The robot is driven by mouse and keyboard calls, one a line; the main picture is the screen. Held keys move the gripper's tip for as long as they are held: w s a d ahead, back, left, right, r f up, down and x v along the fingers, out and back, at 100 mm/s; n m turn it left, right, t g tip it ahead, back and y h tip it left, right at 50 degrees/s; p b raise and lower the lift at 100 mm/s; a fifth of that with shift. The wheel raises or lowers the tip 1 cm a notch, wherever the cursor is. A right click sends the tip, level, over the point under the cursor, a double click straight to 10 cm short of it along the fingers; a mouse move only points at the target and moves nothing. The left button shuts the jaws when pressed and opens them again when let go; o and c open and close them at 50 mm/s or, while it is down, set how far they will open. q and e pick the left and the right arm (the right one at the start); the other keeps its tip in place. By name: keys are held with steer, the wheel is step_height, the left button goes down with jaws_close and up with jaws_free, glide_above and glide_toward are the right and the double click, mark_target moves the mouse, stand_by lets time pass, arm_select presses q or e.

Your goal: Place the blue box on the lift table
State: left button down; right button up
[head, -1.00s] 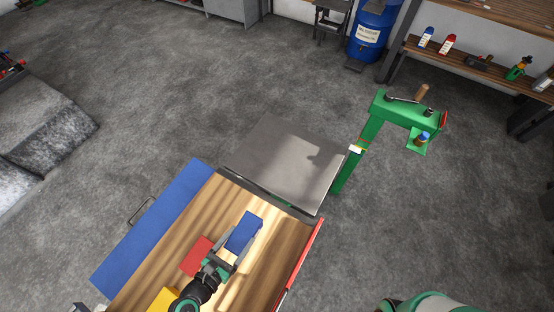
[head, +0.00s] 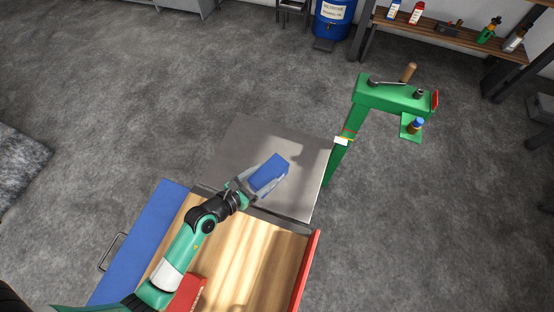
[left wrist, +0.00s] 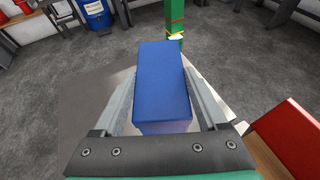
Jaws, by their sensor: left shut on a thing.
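The blue box (head: 269,173) is between the fingers of my left gripper (head: 262,180), which is shut on it. In the head view it shows over the grey top of the lift table (head: 237,140). In the left wrist view the box (left wrist: 162,85) stands out between the two fingers, with the grey table top behind it. I cannot tell whether the box touches the table top. My right gripper is not in view.
The wooden bench top (head: 260,262) adjoins the lift table, with a red box (head: 190,293) partly hidden by my left arm. A green post with a crank (head: 345,140) rises at the table's right side. Grey floor is open around.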

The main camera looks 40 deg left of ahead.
arm_select(q)
steer(key=shift+w+f, duration=0.1)
steer(key=w+a+f+b, duration=0.8)
steer(key=w+a+b, duration=0.1)
steer(key=b, duration=0.2)
steer(key=shift+w+f+b, duration=0.15)
steer(key=shift+f+b, duration=0.15)
steer(key=f+b, duration=0.2)
steer(key=f, duration=0.1)
steer(key=f+b, duration=0.1)
steer(key=b, duration=0.1)
steer(key=shift+w+a+f, duration=0.15)
steer(key=shift+w+a, duration=0.1)
steer(key=shift+a, duration=0.15)
steer(key=shift+r, duration=0.2)
steer(key=shift+f, duration=0.15)
jaws_free()
steer(key=shift+f, duration=0.1)
